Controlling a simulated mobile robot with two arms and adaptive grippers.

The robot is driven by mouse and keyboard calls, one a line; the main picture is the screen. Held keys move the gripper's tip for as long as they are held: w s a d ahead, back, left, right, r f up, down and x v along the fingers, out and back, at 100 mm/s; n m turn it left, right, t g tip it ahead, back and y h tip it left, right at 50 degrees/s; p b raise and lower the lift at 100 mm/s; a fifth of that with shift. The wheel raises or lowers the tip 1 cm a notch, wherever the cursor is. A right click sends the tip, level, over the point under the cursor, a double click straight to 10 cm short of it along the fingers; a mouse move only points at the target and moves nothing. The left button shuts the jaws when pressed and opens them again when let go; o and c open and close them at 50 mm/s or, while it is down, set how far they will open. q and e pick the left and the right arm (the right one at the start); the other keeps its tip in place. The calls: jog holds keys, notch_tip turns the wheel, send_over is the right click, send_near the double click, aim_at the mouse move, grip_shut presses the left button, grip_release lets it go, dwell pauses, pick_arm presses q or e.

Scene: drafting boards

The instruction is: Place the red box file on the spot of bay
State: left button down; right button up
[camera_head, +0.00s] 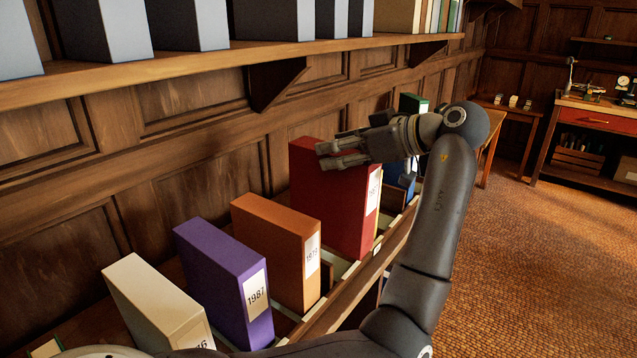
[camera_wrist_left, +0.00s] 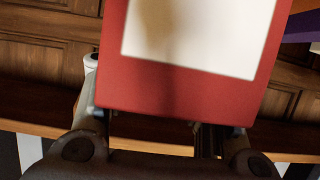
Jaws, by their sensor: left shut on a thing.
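The red box file (camera_head: 335,195) stands upright in the row in the head view, between the orange file and the blue file. My left gripper (camera_head: 340,150) reaches over its upper part and is shut on it. In the left wrist view the red box file (camera_wrist_left: 115,85), with a white label, fills the top middle between the fingers (camera_wrist_left: 160,120). I cannot tell whether its base touches the shelf (camera_head: 345,298). The bay's spot cannot be made out for certain; pale strips (camera_head: 341,268) show between files. My right gripper is not in view.
An orange file (camera_head: 275,250), a purple file (camera_head: 215,275) and a cream file (camera_head: 150,300) stand left of the red one. Blue (camera_head: 400,192) and green (camera_head: 412,103) files are behind my gripper. An upper shelf (camera_head: 200,72) with grey files overhangs. Open floor lies right.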

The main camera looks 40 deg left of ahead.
aim_at(379, 176)
pick_arm(q)
jog(key=a+f+p, duration=0.1)
jog(key=a+f, duration=0.1)
jog(key=f, duration=0.1)
jog(key=a+f, duration=0.2)
jog(key=f, duration=0.1)
jog(key=w+a+f+p, duration=0.1)
jog(key=a+f, duration=0.1)
jog(key=f, duration=0.1)
jog(key=shift+a+f+p, duration=0.15)
jog(key=shift+f+p, duration=0.05)
jog(key=shift+p, duration=0.15)
jog(key=c, duration=0.7)
grip_release()
jog(key=shift+f, duration=0.1)
jog(key=b+v, duration=0.3)
jog(key=v, duration=0.9)
